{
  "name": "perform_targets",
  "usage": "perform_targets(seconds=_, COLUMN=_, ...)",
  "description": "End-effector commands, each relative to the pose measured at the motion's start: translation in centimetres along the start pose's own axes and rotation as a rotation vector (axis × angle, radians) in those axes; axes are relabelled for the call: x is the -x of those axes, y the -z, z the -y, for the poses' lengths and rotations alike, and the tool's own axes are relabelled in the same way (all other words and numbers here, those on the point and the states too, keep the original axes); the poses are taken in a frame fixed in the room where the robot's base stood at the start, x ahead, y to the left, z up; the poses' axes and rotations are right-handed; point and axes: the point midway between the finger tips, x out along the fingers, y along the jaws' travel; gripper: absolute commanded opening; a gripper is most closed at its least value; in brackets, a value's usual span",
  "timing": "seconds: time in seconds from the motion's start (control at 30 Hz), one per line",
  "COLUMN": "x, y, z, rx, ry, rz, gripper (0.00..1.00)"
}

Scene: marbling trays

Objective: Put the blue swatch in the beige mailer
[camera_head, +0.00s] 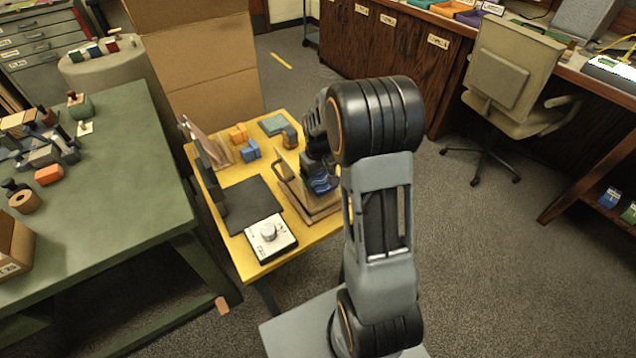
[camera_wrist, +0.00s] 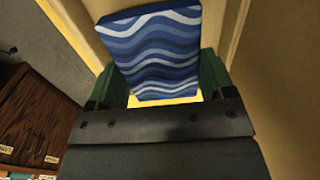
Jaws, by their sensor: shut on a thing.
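The blue swatch (camera_wrist: 160,50) has a pattern of wavy light and dark blue bands. My gripper (camera_wrist: 163,85) is shut on it, with a green fingertip at each side. In the head view the swatch (camera_head: 321,183) shows below my gripper (camera_head: 318,165), over the right part of the yellow table. The beige mailer (camera_head: 291,186) appears to stand upright there, close around or beside the swatch. In the wrist view beige walls (camera_wrist: 283,80) flank the swatch. My arm hides part of this spot, and I cannot tell how deep the swatch sits.
The yellow table (camera_head: 232,241) also holds a dark mat (camera_head: 250,205), a white device with a knob (camera_head: 270,238), blue blocks (camera_head: 250,151) and orange blocks (camera_head: 238,133). A green table (camera_head: 130,170) stands left. A large cardboard box (camera_head: 205,70) stands behind.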

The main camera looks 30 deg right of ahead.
Motion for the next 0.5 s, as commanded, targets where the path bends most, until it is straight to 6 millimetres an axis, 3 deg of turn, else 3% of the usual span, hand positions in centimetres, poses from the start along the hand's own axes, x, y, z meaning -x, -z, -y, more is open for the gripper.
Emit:
perform_targets(seconds=0.23, x=-3.2, y=0.0, z=0.3, rx=0.000, ry=0.001, rz=0.004, gripper=0.52)
perform_targets(seconds=0.5, x=-3.4, y=0.1, z=0.3, rx=0.000, ry=0.000, rz=0.001, gripper=0.52)
